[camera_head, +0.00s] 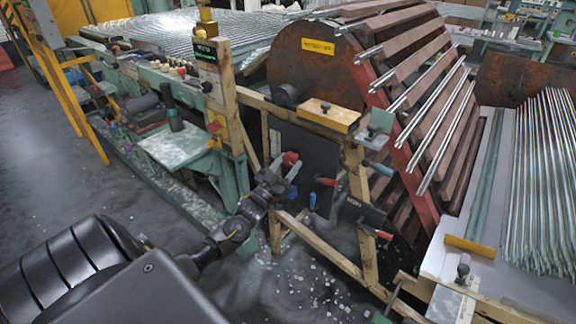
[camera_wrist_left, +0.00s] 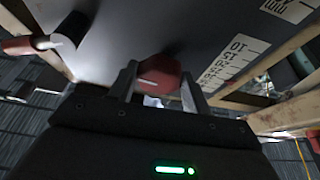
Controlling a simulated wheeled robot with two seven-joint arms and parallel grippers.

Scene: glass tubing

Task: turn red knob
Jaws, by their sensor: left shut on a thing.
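A red knob (camera_wrist_left: 158,74) sits on a dark panel (camera_wrist_left: 140,25), between the two fingers of my left gripper (camera_wrist_left: 157,88) in the left wrist view. The fingers are shut on it, one on each side. In the head view my left gripper (camera_head: 283,174) reaches the dark panel (camera_head: 310,150) from the left, with red showing at its tip. The gripper hides part of the knob there, so its turned angle is hard to tell. My right gripper is not in view.
Another red handle (camera_wrist_left: 22,46) on a pale stem is left of the knob in the wrist view. White printed labels (camera_wrist_left: 232,62) are on the panel's right. A wooden frame (camera_head: 362,210) surrounds the panel, beside a large drum (camera_head: 310,70) with brown slats. Debris litters the floor.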

